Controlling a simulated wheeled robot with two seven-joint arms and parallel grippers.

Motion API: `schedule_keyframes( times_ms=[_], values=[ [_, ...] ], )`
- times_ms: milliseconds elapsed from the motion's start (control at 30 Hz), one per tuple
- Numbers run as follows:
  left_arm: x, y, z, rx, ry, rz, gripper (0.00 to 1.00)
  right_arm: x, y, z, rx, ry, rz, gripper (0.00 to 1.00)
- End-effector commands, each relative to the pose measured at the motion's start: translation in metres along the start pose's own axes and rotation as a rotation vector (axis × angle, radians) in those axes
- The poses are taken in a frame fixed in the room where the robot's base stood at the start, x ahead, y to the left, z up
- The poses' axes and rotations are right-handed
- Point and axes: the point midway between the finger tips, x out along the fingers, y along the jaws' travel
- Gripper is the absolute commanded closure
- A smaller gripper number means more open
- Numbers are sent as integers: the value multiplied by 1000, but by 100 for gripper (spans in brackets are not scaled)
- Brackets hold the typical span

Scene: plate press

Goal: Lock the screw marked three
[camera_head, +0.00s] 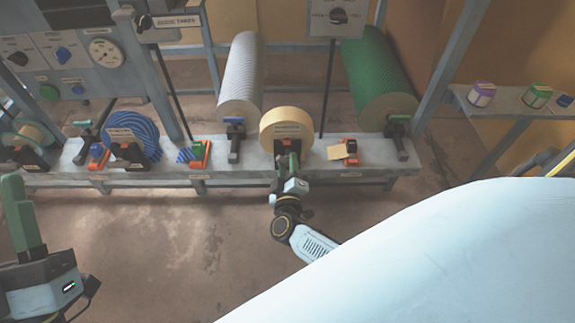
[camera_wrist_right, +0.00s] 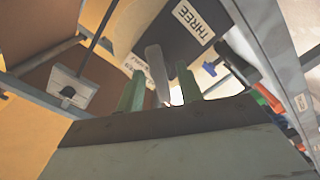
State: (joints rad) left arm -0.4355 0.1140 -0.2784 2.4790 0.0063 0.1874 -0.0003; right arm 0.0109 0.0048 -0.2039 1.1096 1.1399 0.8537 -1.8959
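A white label reading THREE (camera_wrist_right: 193,22) is at the top of the right wrist view, on a dark part beside a cream-coloured surface. A grey flat piece (camera_wrist_right: 157,72), which looks like the screw's handle, stands between the two green fingers of my right gripper (camera_wrist_right: 159,92). Gaps show on both sides of it, so the gripper looks open around it. In the head view my right gripper (camera_head: 287,165) is in front of the cream roll (camera_head: 288,118) and hides the screw there. My left gripper (camera_head: 25,215) is at the lower left, away from the bench; its fingers overlap in view.
The long grey bench (camera_head: 215,172) carries a white ribbed roll (camera_head: 241,75), a green roll (camera_head: 378,75) and a blue roll (camera_head: 133,130). Orange clamps stand between them. A control panel (camera_head: 65,60) is at left, a side shelf (camera_head: 508,103) at right. The floor in front is clear.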

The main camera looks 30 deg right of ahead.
Motion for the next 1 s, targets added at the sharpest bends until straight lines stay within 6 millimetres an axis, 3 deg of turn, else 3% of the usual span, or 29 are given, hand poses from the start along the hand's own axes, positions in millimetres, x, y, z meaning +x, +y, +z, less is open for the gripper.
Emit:
schedule_keyframes(
  times_ms=[467, 767, 1000],
  values=[
    [-2, 0, -7, 0, 69, 1, 64, 12, 0, 0, 1, 0, -1, 64],
    [-2, 0, -7, 1, 68, 1, 64, 11, 0, 0, 1, 0, -1, 100],
    [-1, 0, -7, 1, 65, 1, 64, 11, 0, 0, 10, -1, -1, 100]
  ],
)
